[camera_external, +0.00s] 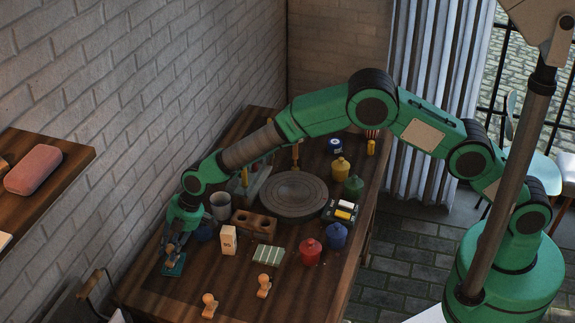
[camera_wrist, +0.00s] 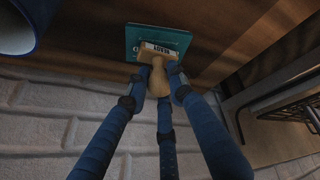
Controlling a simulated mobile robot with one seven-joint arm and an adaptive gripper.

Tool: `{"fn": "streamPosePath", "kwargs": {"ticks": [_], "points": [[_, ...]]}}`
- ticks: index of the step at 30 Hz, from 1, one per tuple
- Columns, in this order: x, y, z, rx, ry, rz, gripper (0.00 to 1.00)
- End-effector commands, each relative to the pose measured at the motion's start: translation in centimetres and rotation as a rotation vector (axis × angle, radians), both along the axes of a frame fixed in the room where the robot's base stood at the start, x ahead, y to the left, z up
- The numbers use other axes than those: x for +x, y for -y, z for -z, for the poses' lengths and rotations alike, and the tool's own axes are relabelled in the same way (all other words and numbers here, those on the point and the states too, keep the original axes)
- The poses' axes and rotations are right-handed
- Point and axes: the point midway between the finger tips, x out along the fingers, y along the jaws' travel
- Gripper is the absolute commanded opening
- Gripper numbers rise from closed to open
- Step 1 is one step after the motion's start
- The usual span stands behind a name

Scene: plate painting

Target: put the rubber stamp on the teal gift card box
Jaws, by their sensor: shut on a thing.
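The teal gift card box (camera_external: 174,266) lies flat near the left edge of the wooden table, close to the brick wall. It also shows at the top of the wrist view (camera_wrist: 135,36). My gripper (camera_external: 176,246) is low over the box, pointing down. In the wrist view, the fingers of my gripper (camera_wrist: 158,76) are closed around the wooden handle of the rubber stamp (camera_wrist: 158,76). The stamp's labelled base overlaps the box's near part. I cannot tell whether it touches the box or hangs just above it. In the external view the stamp is mostly hidden by the fingers.
Two other wooden stamps (camera_external: 263,286) (camera_external: 209,305) stand at the table's front. A white carton (camera_external: 228,240), a grey cup (camera_external: 221,206) and a brown holder (camera_external: 254,223) stand right of my gripper. A round turntable (camera_external: 293,194) and several coloured jars (camera_external: 310,252) are farther right.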

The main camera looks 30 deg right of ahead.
Motion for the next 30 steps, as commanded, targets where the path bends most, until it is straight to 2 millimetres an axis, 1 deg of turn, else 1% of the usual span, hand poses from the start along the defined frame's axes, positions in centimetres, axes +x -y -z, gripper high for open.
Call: {"fn": "streamPosePath", "kwargs": {"ticks": [8, 9, 11, 23, 30], "points": [[0.0, 0.0, 0.4, -0.001, 0.0, 0.0, 0.0], [0.0, 0.0, 0.4, -0.001, -0.001, 0.0, 0.28], [0.0, 0.0, 0.3, -0.001, -0.001, 0.0, 0.4], [0.0, 0.0, 0.2, -0.001, 0.0, 0.0, 0.41], [-0.1, 0.4, -0.9, -0.001, 0.0, 0.0, 0.41]]}}
